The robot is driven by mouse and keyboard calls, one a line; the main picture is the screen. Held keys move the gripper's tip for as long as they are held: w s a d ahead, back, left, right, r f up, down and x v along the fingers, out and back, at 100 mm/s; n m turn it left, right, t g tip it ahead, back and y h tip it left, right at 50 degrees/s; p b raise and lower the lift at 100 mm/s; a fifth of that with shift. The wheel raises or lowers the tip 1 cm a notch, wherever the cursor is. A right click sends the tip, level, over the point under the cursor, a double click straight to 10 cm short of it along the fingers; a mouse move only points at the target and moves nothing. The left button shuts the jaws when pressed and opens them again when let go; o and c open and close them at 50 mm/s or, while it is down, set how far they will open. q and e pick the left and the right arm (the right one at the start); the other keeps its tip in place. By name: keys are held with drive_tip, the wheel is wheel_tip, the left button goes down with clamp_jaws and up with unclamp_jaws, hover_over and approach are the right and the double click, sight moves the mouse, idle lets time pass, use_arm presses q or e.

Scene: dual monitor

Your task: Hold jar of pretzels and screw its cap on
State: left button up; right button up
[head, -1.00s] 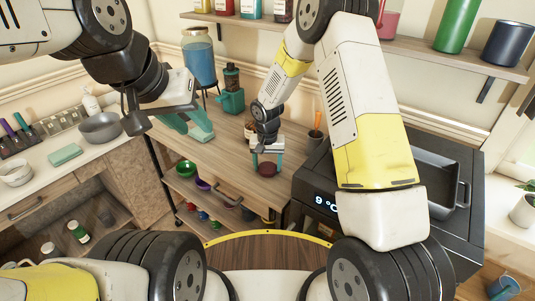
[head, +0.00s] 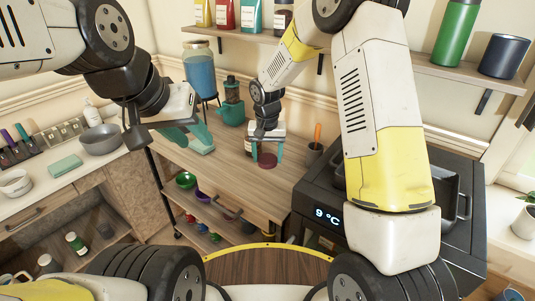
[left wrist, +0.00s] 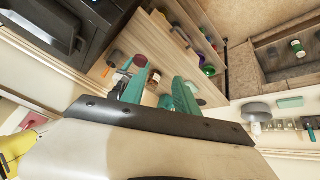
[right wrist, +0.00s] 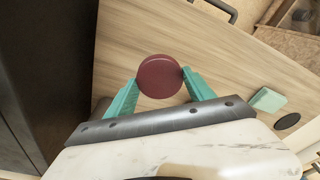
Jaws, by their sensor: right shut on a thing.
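A dark red round cap (head: 267,160) is between the teal fingers of my right gripper (head: 267,153), above the wooden counter. In the right wrist view the cap (right wrist: 160,77) fills the space between both fingertips. The jar of pretzels (head: 248,146) appears to stand on the counter just left of and behind my right gripper, which mostly hides it. My left gripper (head: 190,139) is left of the jar, its teal fingers apart and seemingly empty. The cap also shows beyond its fingers in the left wrist view (left wrist: 140,60).
A teal appliance (head: 232,105) and a blue-filled dispenser (head: 200,72) stand at the back of the counter (head: 215,170). A grey cup with an orange handle (head: 314,151) is right of my right gripper. A dark oven (head: 325,190) adjoins the counter's right end.

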drive_tip(key=shift+r, duration=0.3)
use_arm(q)
drive_tip(key=shift+o, duration=0.4)
